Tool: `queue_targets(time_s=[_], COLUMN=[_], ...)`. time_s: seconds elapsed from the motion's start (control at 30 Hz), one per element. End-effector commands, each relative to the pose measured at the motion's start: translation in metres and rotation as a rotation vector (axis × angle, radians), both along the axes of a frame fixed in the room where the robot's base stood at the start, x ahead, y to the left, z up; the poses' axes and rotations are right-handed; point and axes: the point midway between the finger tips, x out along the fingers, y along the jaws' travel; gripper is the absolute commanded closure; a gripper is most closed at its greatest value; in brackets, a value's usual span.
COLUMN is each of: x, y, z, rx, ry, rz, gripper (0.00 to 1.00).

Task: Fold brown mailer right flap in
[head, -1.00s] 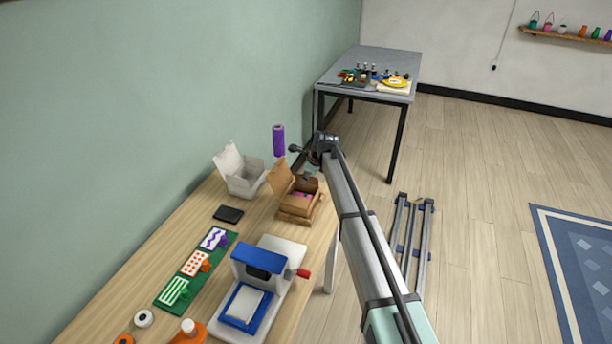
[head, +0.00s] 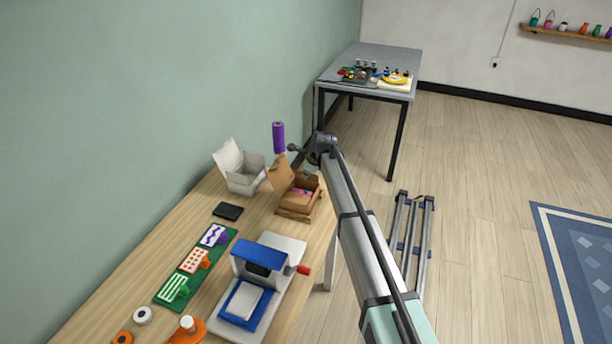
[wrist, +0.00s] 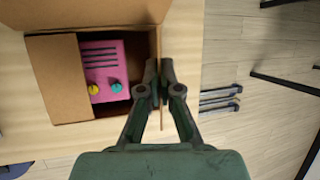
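The brown mailer (wrist: 42,114) is an open cardboard box holding a pink item (wrist: 103,64) with dark slots and yellow and teal knobs. Its lid (wrist: 85,12) stands up at the top of the wrist view. The left flap (wrist: 60,78) lies inward over the left part of the opening. The right flap (wrist: 161,118) stands nearly edge-on as a thin strip at the right side. My gripper (wrist: 159,70) has its fingers close together, with this flap between them. In the head view the mailer (head: 297,210) is on the bench and my arm partly hides its surroundings.
A white open box (head: 245,180) and a purple spool (head: 279,138) stand behind the mailer. A black flat object (head: 228,211), a blue press (head: 255,275) and a green stamp board (head: 190,275) lie nearer on the wooden bench (head: 130,270).

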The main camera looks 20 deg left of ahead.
Motion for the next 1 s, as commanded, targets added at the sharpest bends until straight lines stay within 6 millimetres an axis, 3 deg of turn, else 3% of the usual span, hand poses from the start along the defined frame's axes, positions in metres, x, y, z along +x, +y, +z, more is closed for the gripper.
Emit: queue_targets(time_s=[0.4, 1.0], x=[-0.018, -0.027], y=[-0.002, 0.000], z=[-0.015, -0.027], rx=[0.004, 0.008], ry=[-0.316, -0.706], rz=[0.002, 0.002], gripper=[1.00, 1.00])
